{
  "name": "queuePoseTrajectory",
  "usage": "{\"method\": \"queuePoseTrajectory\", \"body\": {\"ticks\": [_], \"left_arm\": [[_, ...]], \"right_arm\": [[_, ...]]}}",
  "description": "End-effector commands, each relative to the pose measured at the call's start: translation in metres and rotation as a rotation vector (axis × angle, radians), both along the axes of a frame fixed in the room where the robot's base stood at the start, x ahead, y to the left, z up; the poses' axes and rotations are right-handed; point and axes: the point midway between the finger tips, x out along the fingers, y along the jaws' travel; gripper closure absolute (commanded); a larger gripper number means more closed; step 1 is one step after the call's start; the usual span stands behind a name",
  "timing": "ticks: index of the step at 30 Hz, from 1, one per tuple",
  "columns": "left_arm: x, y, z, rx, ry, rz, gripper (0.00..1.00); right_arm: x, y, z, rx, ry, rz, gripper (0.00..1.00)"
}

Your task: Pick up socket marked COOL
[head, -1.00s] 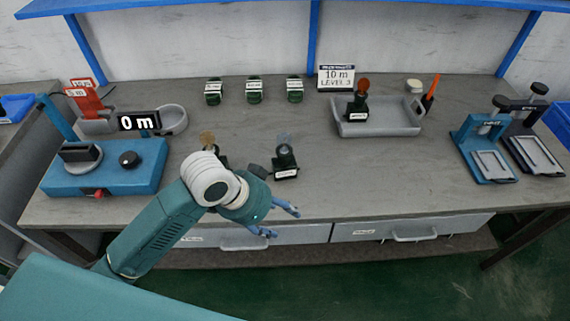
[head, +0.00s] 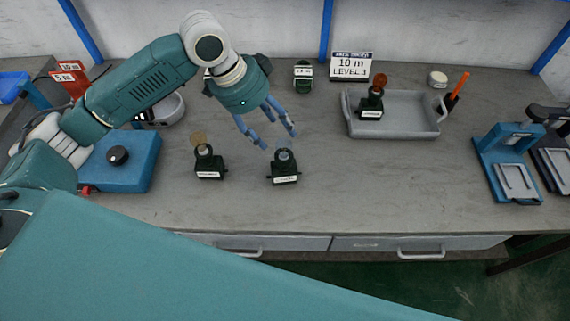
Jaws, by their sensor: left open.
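Two dark green sockets with white labels stand on the grey bench: one with an amber top (head: 209,163) and one with a pale blue, clear top (head: 285,170). A socket with an orange-red top (head: 371,100) stands in the grey tray. Another dark green one (head: 303,78) stands at the back. The labels are too small to read, so I cannot tell which says COOL. My left gripper (head: 278,139) is open and empty, its blue fingers pointing down just above and behind the clear-topped socket. My arm hides part of the back row. My right gripper is not in view.
A blue device with a black knob (head: 138,172) is at the left. The bench front between is clear.

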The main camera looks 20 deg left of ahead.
Motion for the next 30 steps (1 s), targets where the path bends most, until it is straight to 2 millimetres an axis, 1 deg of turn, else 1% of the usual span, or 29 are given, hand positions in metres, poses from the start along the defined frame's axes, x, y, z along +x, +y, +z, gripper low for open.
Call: {"method": "queuePoseTrajectory", "body": {"ticks": [1, 3, 6, 8, 10, 15, 17, 21, 26, 27, 29, 30], "left_arm": [[0.001, -0.003, -0.007, -0.002, 0.003, 0.000, 0.45], [0.003, -0.006, -0.014, -0.002, 0.001, 0.001, 0.45], [0.005, -0.008, -0.021, -0.001, 0.000, 0.001, 0.45], [0.005, -0.010, -0.024, 0.000, 0.000, 0.001, 0.45], [0.005, -0.013, -0.031, -0.002, 0.001, 0.001, 0.45], [0.008, -0.022, -0.056, -0.002, 0.001, 0.001, 0.45], [0.010, -0.024, -0.063, -0.002, 0.001, 0.001, 0.45], [0.011, -0.026, -0.070, 0.000, -0.003, 0.002, 0.45], [0.012, -0.026, -0.071, 0.000, -0.003, 0.001, 0.45], [0.012, -0.026, -0.071, 0.000, -0.003, 0.001, 0.48], [0.011, -0.026, -0.071, 0.000, -0.003, 0.001, 0.60], [0.011, -0.026, -0.071, 0.000, -0.003, 0.001, 0.68]], "right_arm": [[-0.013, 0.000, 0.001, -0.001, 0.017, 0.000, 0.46], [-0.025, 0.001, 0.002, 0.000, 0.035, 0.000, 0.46], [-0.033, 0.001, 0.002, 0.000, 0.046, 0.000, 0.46], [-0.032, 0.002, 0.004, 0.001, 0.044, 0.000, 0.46], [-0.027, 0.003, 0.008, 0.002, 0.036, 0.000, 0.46], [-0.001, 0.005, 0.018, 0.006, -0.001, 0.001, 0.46], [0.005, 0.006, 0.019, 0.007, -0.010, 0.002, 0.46], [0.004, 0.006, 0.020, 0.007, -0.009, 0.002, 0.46], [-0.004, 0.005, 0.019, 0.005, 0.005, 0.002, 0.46], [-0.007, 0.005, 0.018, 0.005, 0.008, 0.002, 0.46], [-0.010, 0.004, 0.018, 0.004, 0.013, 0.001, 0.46], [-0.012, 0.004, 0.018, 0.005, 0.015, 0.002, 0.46]]}}
